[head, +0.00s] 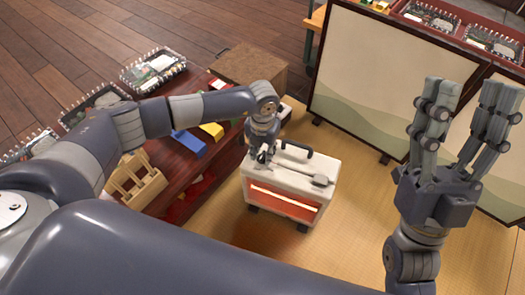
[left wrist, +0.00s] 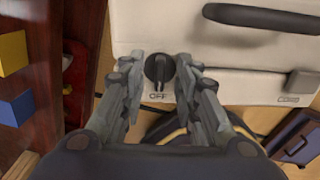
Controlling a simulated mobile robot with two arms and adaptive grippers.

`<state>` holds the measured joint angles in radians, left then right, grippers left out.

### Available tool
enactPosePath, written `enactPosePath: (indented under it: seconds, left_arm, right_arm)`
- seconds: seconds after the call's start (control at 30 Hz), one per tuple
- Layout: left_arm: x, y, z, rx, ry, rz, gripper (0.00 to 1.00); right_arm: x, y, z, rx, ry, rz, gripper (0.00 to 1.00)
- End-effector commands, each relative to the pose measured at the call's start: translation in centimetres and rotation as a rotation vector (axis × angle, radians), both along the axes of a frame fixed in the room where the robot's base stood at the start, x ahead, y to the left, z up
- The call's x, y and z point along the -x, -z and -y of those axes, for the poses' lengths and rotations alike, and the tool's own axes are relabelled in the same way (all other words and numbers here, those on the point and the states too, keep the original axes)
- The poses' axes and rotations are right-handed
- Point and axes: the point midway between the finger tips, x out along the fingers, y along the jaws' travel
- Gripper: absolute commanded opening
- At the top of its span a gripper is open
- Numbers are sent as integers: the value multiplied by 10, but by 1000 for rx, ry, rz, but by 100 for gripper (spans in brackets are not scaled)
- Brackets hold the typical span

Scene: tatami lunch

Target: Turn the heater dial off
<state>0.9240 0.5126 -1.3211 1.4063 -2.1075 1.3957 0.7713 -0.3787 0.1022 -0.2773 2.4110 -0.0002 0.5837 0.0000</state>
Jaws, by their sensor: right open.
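The heater (head: 318,171) is a white box with a dark carry handle, standing on the tatami; its front panel shows a bright bar and red-orange colour. In the left wrist view, its round black dial (left wrist: 159,70) is on the white top, above the word OFF. The dial's raised grip runs up and down the picture, its lower end toward OFF. My left gripper (left wrist: 160,72) is open, with fingers on either side of the dial and small gaps showing; contact is unclear. My right gripper (head: 462,130) is open and empty, raised at the right.
A dark red low table (head: 218,153) stands left of the heater, bearing blue and yellow blocks and a wooden rack (head: 135,182). A wooden box (head: 250,66) is behind. A folding screen (head: 365,75) stands at the back right. Tatami in front of the heater is clear.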

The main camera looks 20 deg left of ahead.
Motion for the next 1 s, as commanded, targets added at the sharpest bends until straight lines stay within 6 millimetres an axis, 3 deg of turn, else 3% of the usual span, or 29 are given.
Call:
enactPosePath:
  seconds: [0.27,0.7,1.0]
  left_arm:
    - [-1,-7,0,1,-1,2,29]
    - [-1,-92,0,1,0,3,29]
    - [0,-119,0,0,-1,1,29]
  right_arm:
    - [0,1,0,2,1,-4,52]
    - [0,1,0,0,0,-1,52]
    - [0,1,0,0,0,-1,52]
